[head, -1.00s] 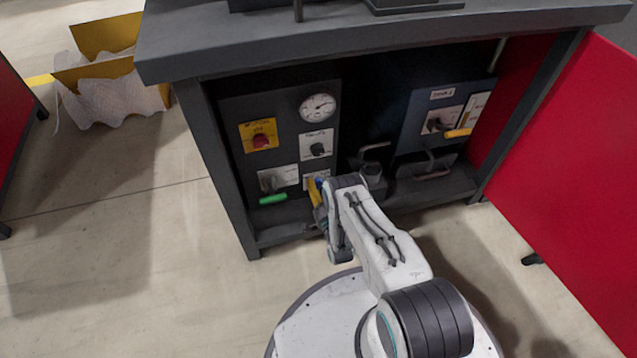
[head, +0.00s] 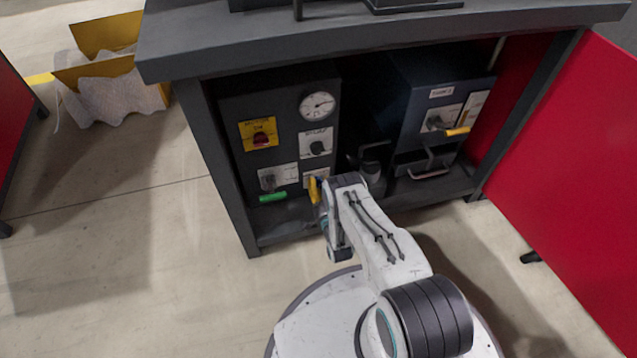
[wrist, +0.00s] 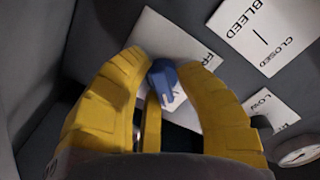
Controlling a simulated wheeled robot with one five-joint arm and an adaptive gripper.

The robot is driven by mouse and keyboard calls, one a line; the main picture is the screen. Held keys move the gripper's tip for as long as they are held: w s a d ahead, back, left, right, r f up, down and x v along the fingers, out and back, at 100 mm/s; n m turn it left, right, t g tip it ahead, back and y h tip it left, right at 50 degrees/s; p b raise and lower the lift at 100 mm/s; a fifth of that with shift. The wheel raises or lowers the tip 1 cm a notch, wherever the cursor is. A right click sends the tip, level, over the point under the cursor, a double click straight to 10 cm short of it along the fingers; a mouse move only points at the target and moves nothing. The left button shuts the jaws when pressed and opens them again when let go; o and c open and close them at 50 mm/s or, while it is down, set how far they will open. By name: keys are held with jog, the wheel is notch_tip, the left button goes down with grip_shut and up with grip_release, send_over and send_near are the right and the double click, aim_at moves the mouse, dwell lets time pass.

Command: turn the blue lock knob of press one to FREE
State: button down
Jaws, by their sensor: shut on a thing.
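My gripper (wrist: 160,66) is shut on the knob. In the head view my gripper (head: 316,190) is at the lower right of the left dark panel (head: 290,125), inside the cabinet. There my wrist hides most of the knob and its plate. Which mark the knob points to cannot be read.
The left panel also carries a red knob on a yellow plate (head: 259,133), a gauge (head: 318,105), a black knob (head: 317,147) and a green handle (head: 272,197). A second unit (head: 436,110) with an orange handle stands right. The open red door (head: 570,170) bounds the right side.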

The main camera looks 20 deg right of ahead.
jog(key=n+p, duration=0.1)
jog(key=n, duration=0.2)
jog(key=shift+d+p, duration=0.2)
jog(key=shift+p, duration=0.2)
jog(key=shift+n+p, duration=0.35)
jog(key=shift+n, duration=1.35)
jog(key=c, duration=1.1)
grip_release()
jog(key=shift+d, duration=0.1)
jog(key=shift+o, duration=0.2)
jog(key=shift+r, duration=0.1)
